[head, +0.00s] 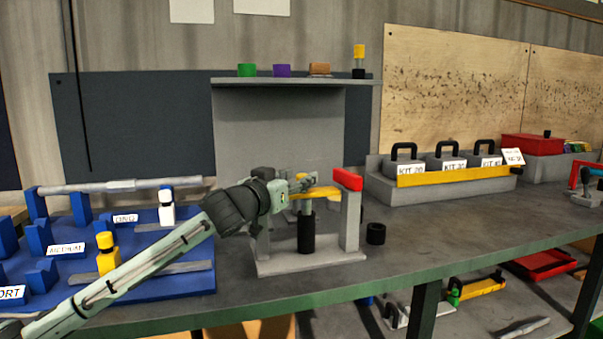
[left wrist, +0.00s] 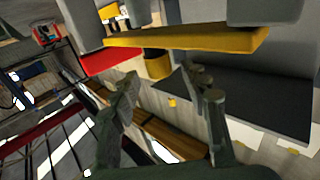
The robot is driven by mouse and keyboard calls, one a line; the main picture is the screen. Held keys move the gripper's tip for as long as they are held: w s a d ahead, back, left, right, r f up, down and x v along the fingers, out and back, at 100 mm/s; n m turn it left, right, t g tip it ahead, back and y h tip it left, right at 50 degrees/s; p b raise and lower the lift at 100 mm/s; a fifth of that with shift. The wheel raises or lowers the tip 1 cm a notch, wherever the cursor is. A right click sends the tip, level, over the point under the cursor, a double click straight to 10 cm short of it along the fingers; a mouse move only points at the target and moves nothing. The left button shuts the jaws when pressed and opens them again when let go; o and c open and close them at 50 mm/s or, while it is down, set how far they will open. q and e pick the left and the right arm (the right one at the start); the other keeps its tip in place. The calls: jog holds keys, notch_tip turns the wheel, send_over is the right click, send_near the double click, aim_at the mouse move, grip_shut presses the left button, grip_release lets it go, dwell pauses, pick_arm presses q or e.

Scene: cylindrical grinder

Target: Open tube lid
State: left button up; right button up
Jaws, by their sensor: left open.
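A grey fixture (head: 349,222) stands on the bench, with a yellow bar (head: 322,193) across it and a red block (head: 347,179) at the bar's right end. A dark tube (head: 306,234) with a metallic neck stands upright under the bar. Which part is its lid I cannot tell. My left gripper (head: 303,182) is at the bar's upper side, partly in front of it. In the left wrist view, its two fingers (left wrist: 170,88) are apart with nothing between them. The yellow bar (left wrist: 190,38) and a short yellow cylinder (left wrist: 157,66) lie beyond the fingertips. My right gripper is not seen.
A blue rack (head: 185,283) with yellow and white pieces is at the left. A shelf (head: 290,82) with coloured caps is above. Kit boxes (head: 445,165) stand at the right. The bench front right is clear.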

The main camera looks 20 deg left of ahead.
pick_arm(q)
jog(key=shift+w+d, duration=0.15)
jog(key=shift+w, duration=0.55)
jog(key=shift+w+d, duration=0.1)
jog(key=shift+w, duration=0.55)
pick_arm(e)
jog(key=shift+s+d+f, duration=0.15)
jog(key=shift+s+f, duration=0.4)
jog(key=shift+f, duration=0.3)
pick_arm(q)
grip_shut()
